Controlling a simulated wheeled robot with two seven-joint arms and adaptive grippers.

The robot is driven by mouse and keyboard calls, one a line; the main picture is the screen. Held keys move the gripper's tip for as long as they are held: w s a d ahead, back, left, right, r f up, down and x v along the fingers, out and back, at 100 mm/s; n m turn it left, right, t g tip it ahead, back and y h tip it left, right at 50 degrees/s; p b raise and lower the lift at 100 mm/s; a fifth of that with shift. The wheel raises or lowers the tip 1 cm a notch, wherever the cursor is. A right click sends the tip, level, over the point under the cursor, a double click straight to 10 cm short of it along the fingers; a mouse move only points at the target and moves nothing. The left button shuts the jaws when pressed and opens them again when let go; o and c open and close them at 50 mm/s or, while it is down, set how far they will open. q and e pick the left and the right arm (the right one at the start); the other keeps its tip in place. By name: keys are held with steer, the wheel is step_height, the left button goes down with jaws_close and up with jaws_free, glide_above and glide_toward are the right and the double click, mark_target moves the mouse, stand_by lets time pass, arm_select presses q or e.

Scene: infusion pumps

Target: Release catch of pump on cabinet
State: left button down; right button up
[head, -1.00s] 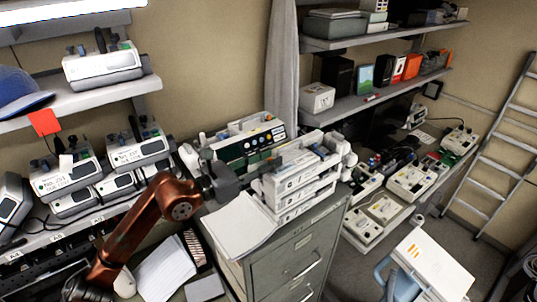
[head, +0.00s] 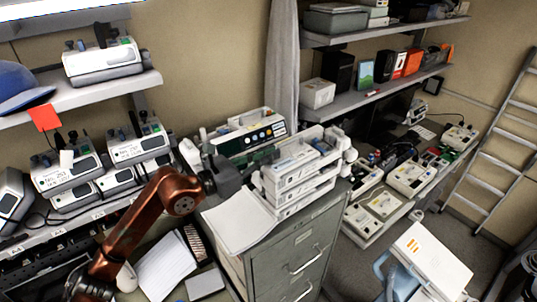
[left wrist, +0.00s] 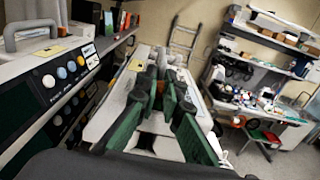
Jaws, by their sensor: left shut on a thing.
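A stack of white pumps (head: 298,180) sits on the grey filing cabinet (head: 293,232). My left gripper (head: 268,157) is at the left end of the top pump (head: 295,153). In the left wrist view the green-padded fingers of my left gripper (left wrist: 163,82) are close together over the white pump body (left wrist: 120,103). They are shut on a small part at the pump's end, which looks like the catch. The fingers hide most of it, so its position cannot be told. My right gripper is not in view.
A wider pump with a row of coloured knobs (head: 262,135) stands just behind the gripper and close to it. A white paper pad (head: 238,218) lies on the cabinet top's left. Shelves with more pumps (head: 103,62) are at left.

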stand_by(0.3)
arm_select(q)
steer(key=shift+s+a+f+b, duration=0.25)
steer(key=shift+a+b, duration=0.2)
steer(key=shift+b, duration=0.2)
steer(key=shift+s+a+r+b, duration=0.15)
steer(key=shift+s+a+b, duration=0.2)
steer(key=shift+s+a, duration=0.1)
steer(key=shift+w+r, duration=0.1)
steer(key=c, duration=2.1)
jaws_free()
steer(key=shift+o, duration=0.3)
steer(key=v, duration=1.2)
